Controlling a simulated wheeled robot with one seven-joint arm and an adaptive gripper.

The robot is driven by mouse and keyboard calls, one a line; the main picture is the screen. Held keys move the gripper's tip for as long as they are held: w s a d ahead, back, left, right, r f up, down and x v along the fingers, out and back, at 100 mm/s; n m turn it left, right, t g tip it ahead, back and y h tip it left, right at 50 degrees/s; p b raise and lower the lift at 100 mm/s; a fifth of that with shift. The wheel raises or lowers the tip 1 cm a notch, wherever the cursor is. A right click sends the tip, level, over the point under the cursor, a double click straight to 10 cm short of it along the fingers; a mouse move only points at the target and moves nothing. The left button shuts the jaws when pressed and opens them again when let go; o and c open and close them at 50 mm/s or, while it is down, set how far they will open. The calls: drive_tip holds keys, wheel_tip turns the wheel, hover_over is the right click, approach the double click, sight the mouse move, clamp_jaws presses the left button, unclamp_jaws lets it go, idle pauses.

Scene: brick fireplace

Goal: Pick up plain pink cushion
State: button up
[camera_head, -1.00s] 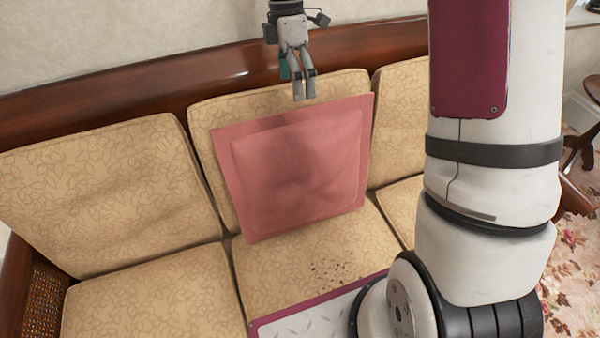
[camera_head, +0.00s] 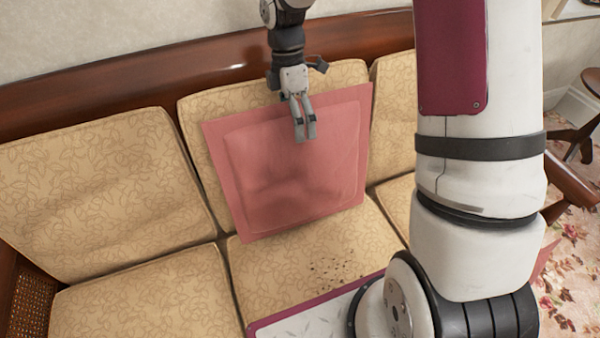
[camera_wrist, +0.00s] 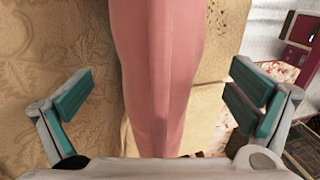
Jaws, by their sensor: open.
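The plain pink cushion (camera_head: 285,180) leans upright against the middle back cushion of the sofa, its lower edge on the seat. In the wrist view the cushion (camera_wrist: 160,75) shows edge-on as a pink band between my two fingers. My gripper (camera_head: 305,137) is open at the cushion's upper part, pointing down. In the wrist view my gripper's finger pads (camera_wrist: 160,100) stand wide apart, one on each side of the cushion, with gaps on both sides. I cannot tell how deep the cushion's edge sits between them.
The sofa has beige patterned back cushions (camera_head: 100,185) and a dark wooden frame (camera_head: 130,90) behind them. Dark specks (camera_head: 335,270) lie on the middle seat. A small dark wooden table (camera_head: 585,115) stands at the right on a floral carpet (camera_head: 575,270).

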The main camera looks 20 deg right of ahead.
drive_tip(key=c, duration=2)
